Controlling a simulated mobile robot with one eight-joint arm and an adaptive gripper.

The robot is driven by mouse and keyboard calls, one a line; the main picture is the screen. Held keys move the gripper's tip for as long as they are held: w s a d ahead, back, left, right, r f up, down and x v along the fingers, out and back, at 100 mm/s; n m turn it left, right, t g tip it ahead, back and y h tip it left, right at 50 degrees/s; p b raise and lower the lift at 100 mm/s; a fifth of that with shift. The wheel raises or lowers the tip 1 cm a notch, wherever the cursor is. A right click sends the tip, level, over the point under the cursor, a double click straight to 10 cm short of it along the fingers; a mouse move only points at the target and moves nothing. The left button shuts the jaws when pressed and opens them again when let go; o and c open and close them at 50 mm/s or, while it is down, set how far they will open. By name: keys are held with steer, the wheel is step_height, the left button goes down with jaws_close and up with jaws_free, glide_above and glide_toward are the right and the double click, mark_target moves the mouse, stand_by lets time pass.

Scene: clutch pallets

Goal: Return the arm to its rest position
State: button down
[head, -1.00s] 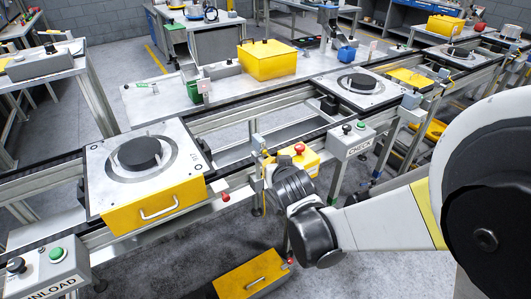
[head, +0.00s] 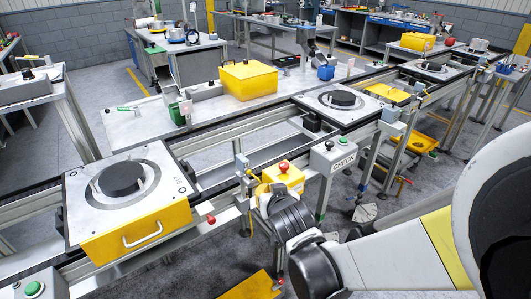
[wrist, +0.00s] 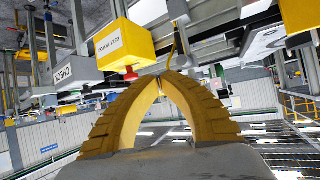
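My arm reaches in from the right of the head view, over the aisle in front of the conveyor. Its dark wrist end (head: 285,222) is close to a yellow control box (head: 283,178) with a red button. The yellow box (wrist: 122,43) also shows beyond the fingertips there; I cannot tell the distance.
The conveyor holds a near pallet (head: 75,205) with a black disc and a yellow front, and a farther pallet (head: 310,100). A grey CHECK box (head: 333,158) stands right of the yellow control box. A yellow bin (head: 250,285) lies low at bottom centre.

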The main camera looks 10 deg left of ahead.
steer(key=s+d+r+m+h, duration=0.1)
steer(key=d+r, duration=0.1)
steer(key=d, duration=0.4)
steer(key=d+r+m+h, duration=0.1)
steer(key=d+r, duration=0.2)
steer(key=d, duration=0.3)
steer(key=s+d+r+m+g+h, duration=0.1)
steer(key=s+d+m+g+h, duration=0.1)
steer(key=s+d, duration=1.6)
steer(key=shift+s+d+r+m+g+h, duration=0.2)
steer(key=shift+d+r+m+g+h, duration=0.3)
steer(key=shift+d+g, duration=0.55)
steer(key=shift+f, duration=0.15)
